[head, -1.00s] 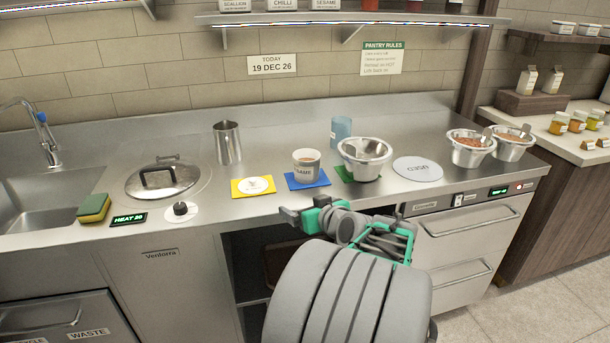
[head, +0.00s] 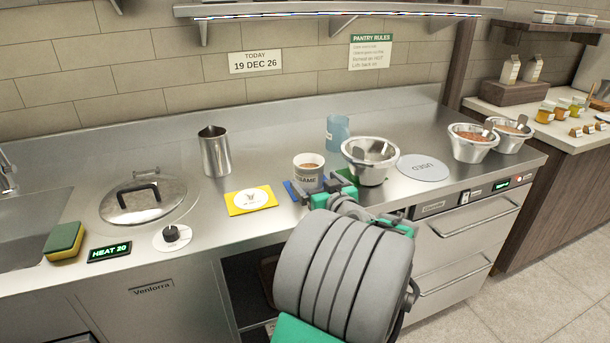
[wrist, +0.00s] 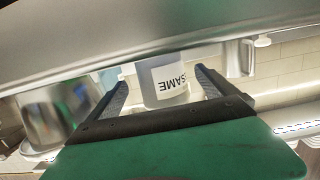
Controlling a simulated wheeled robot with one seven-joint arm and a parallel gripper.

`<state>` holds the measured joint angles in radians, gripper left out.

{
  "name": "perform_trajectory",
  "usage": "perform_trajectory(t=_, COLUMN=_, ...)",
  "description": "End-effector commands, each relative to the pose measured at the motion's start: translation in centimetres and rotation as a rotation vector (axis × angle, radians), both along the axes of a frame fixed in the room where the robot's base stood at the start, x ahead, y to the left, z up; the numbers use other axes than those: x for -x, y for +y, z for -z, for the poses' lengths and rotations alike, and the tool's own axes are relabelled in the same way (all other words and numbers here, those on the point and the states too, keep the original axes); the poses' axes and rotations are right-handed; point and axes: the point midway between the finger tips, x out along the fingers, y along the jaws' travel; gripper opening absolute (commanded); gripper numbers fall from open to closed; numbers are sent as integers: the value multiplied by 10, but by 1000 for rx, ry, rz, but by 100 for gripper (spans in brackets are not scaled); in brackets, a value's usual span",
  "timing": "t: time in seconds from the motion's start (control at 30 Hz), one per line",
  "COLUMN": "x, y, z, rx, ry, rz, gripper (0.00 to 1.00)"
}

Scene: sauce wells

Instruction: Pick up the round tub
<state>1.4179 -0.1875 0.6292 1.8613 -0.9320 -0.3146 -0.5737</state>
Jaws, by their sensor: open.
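The round tub (head: 307,174) is white with a black label ending in "SAME" and brown contents. It stands upright on a blue mat (head: 290,191) on the steel counter. My gripper (head: 319,187) is at the near side of the tub, low over the counter, and partly hides the mat. In the wrist view, which is upside down, the tub (wrist: 163,88) shows between the two spread fingers, with a gap to each. The gripper is open and holds nothing. Whether the fingertips reach past the tub's front is hard to tell.
A steel bowl (head: 370,168) with a utensil stands close right of the tub, a blue cup (head: 338,131) behind. Left are a yellow mat (head: 241,207), a steel jug (head: 214,152) and a lidded pan (head: 150,203). A round "USED" mat (head: 423,168) lies right.

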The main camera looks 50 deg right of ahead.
Motion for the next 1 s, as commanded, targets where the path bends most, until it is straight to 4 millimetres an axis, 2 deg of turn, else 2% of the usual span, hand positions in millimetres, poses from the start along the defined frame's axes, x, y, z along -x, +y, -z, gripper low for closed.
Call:
perform_trajectory(t=0.23, x=-37, y=-20, z=6, rx=-1, ry=1, rz=-3, gripper=96)
perform_trajectory(t=0.5, x=-42, y=-24, z=7, rx=0, ry=0, rz=1, gripper=96)
perform_trajectory(t=1.0, x=-42, y=-24, z=7, rx=-1, ry=1, rz=0, gripper=56)
